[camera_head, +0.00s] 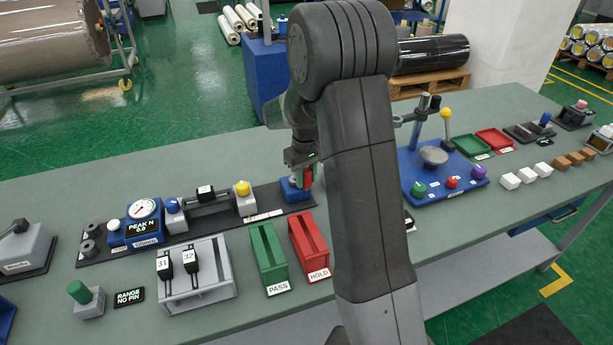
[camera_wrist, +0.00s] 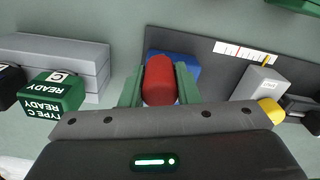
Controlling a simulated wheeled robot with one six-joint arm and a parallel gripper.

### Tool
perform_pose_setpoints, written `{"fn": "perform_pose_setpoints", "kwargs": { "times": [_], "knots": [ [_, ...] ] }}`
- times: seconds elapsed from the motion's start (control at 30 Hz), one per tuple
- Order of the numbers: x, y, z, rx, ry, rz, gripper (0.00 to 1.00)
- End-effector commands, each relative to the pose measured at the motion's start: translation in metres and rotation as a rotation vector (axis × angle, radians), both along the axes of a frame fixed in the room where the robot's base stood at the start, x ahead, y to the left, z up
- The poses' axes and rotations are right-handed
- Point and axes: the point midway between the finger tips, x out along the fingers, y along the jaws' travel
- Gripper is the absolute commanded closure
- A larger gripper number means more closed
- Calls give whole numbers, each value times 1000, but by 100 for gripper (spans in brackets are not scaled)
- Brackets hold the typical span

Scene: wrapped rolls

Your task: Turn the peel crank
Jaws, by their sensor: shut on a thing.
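The peel crank has a red handle (camera_wrist: 159,82) in front of a blue block (camera_wrist: 187,62) in the wrist view. In the head view the blue block (camera_head: 291,192) sits at the right end of a long dark base plate (camera_head: 262,203), near the far edge of the bench. My gripper (camera_wrist: 158,84) is shut on the red handle, with one green finger on each side of it. In the head view my gripper (camera_head: 303,178) is just above the blue block, and my arm hides part of the bench to its right. The crank's arm and pivot are hidden.
A yellow-knobbed clamp (camera_head: 243,190) and a round gauge (camera_head: 143,209) stand left along the base plate. The green PASS tray (camera_head: 268,253) and red HOLD tray (camera_head: 309,247) lie nearer. A blue stand (camera_head: 410,190) is right of my arm. A green TYPE C block (camera_wrist: 54,92) shows left in the wrist view.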

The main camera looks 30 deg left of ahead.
Motion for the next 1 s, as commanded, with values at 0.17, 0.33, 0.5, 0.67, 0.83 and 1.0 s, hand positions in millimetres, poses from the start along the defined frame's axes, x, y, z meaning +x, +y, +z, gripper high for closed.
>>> {"fn": "perform_pose_setpoints", "kwargs": {
  "times": [0.17, 0.33, 0.5, 0.67, 0.83, 1.0],
  "knots": [
    [-5, 1, 0, 0, 0, -105, 94],
    [-10, 4, 0, 0, 0, -226, 94],
    [-14, 6, 0, 0, 0, -335, 94],
    [-17, 8, 0, 0, -1, -412, 94],
    [-18, 9, 1, 0, -1, -460, 94],
    [-19, 9, 1, 1, 0, -479, 94]
  ]
}}
